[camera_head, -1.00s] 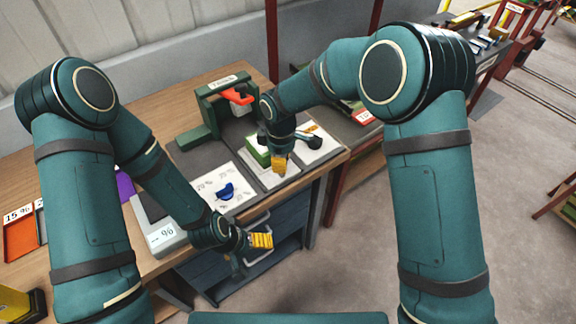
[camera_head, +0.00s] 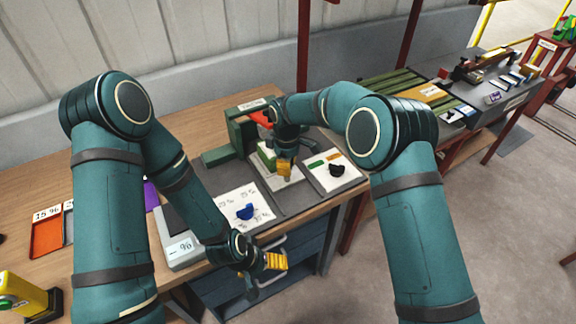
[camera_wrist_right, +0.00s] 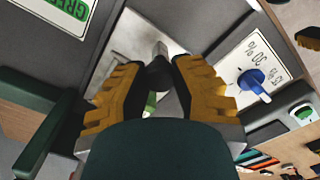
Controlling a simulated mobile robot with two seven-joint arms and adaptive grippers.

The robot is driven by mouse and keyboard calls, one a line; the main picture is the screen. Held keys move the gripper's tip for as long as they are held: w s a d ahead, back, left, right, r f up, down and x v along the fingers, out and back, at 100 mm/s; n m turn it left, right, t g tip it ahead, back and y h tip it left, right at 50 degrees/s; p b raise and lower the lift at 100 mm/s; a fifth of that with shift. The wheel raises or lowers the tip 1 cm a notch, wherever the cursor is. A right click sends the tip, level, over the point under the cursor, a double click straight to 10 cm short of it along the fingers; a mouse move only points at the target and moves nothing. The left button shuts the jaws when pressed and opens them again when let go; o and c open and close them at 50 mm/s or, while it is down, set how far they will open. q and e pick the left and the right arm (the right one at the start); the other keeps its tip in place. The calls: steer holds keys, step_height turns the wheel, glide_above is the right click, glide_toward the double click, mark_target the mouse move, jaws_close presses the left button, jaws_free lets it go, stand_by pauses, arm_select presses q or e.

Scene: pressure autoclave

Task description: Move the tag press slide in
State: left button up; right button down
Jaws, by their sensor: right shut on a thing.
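The tag press (camera_head: 238,136) is a green frame with a label on top and an orange-red part, at the back of the bench. Its slide (camera_head: 291,177) is a pale plate in front of it, with a green block partly hidden by my right arm. My right gripper (camera_head: 285,168) is over the slide. In the right wrist view its yellow fingers close on the dark knob (camera_wrist_right: 160,75) above the pale plate (camera_wrist_right: 136,38). My left gripper (camera_head: 277,261) hangs in front of the bench edge, apart from the slide; its finger gap is unclear.
A panel with a blue dial (camera_head: 246,211) lies left of the slide, and a panel with a black knob (camera_head: 337,170) lies right of it. A grey percent box (camera_head: 181,250) and an orange tray (camera_head: 46,237) are further left.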

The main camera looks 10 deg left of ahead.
steer(key=c, duration=0.8)
jaws_free()
steer(key=shift+w+a, duration=0.1)
steer(key=shift+o, duration=0.6)
steer(key=shift+w+f, duration=0.1)
step_height(320, 180, up, 12)
